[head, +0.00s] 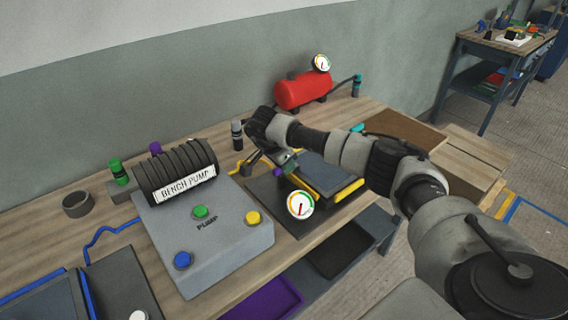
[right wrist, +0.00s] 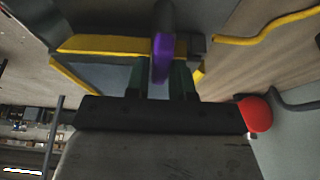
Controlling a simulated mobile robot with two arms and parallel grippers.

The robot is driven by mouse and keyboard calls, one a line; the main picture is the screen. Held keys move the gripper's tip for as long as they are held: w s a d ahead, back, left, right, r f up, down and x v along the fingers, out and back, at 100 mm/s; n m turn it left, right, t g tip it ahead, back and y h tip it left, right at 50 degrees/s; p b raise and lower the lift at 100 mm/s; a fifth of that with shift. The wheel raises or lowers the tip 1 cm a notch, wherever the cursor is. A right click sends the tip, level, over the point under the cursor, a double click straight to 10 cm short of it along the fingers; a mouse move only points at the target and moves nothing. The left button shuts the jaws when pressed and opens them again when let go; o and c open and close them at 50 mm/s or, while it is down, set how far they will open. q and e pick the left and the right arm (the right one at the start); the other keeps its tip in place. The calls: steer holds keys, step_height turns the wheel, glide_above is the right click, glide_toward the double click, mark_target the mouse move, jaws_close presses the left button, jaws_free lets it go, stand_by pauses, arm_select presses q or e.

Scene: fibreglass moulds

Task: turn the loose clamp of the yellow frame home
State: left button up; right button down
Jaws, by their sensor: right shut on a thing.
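The yellow frame (head: 350,189) lies with its dark panel on a dark mat on the bench, partly behind my right arm. Its yellow bar also shows in the right wrist view (right wrist: 105,44). A purple clamp lever (right wrist: 162,45) stands at the frame's edge; a bit of it shows in the head view (head: 278,172). My right gripper (head: 284,161) is over the frame's near left corner, shut on the purple lever. In the right wrist view its green fingers (right wrist: 160,82) stand on both sides of the lever. My left gripper is not in view.
A grey bench pump (head: 235,235) with coloured buttons stands left of the frame. A round gauge (head: 300,205) is at the frame's front. A red tank (head: 300,90) and a dark bottle (head: 237,135) stand behind. A cardboard box (head: 405,131) is to the right.

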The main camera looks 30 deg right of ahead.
steer(key=c, duration=1.1)
jaws_free()
steer(key=b+v, duration=0.1)
steer(key=v, duration=1)
steer(key=shift+b, duration=0.4)
steer(key=shift+w, duration=0.1)
